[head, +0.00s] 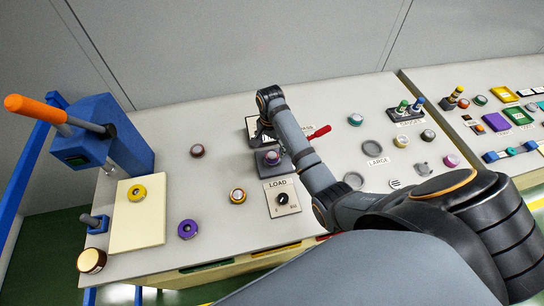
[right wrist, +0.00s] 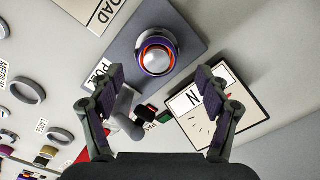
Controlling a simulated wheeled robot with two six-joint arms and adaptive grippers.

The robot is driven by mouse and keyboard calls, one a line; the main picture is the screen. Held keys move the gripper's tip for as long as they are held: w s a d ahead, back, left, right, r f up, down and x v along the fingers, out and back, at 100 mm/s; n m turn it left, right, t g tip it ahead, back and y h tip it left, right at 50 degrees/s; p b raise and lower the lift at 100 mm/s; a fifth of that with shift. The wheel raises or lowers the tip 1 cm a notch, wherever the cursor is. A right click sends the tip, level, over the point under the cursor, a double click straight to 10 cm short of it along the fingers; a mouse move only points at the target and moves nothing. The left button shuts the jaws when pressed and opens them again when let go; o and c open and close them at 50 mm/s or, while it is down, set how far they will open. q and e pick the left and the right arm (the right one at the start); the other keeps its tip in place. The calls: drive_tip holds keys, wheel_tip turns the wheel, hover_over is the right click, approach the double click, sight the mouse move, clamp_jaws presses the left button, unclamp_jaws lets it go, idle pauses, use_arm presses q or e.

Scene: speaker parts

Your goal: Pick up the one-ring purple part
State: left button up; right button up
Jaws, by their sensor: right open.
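A round part with a purple body, one orange-red ring and a silver dome (right wrist: 156,52) sits on a dark grey plate (right wrist: 192,22) in the right wrist view. In the head view this purple part (head: 272,157) stands on the plate just behind the LOAD panel. My right gripper (right wrist: 148,75) is open and empty, its fingers spread to either side and the part between and beyond the fingertips. In the head view the right gripper (head: 263,136) is small and partly hidden by its own wrist, close to the part. My left gripper is not in view.
The LOAD panel (head: 282,196) with a black knob is in front of the plate. A red-handled lever (head: 319,132) is beside it. A blue press (head: 122,135) stands left.

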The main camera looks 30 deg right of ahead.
sight(271, 156)
drive_tip(key=f, duration=0.2)
drive_tip(key=f+p, duration=0.1)
drive_tip(key=f, duration=0.1)
drive_tip(key=shift+s+d, duration=0.1)
drive_tip(key=shift+s, duration=0.15)
drive_tip(key=shift+f, duration=0.25)
drive_tip(key=shift+w, duration=0.1)
clamp_jaws()
drive_tip(key=shift+r, duration=0.15)
